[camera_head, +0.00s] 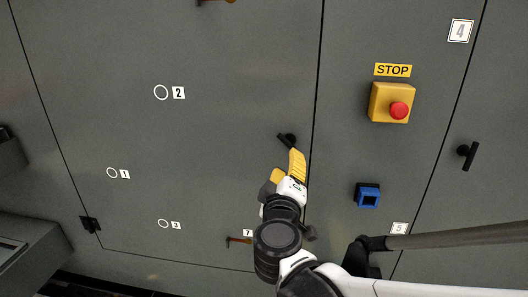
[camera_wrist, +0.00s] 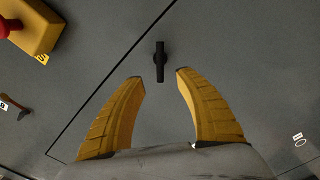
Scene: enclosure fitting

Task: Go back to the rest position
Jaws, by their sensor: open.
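My gripper (camera_head: 286,163) is open, with its two yellow fingers apart and nothing between them. It is in front of the grey cabinet door, just below a black door handle (camera_head: 287,139) in the head view. In the wrist view the gripper (camera_wrist: 160,76) shows with both fingers spread, and the handle (camera_wrist: 159,62) stands upright just beyond the fingertips, between their lines. I see no contact between the fingers and the handle.
On the right panel are a yellow box with a red stop button (camera_head: 398,109) and a blue socket-like fixture (camera_head: 368,195). Another black handle (camera_head: 467,155) is further right. A brown-handled item (camera_head: 238,240) is near label 7.

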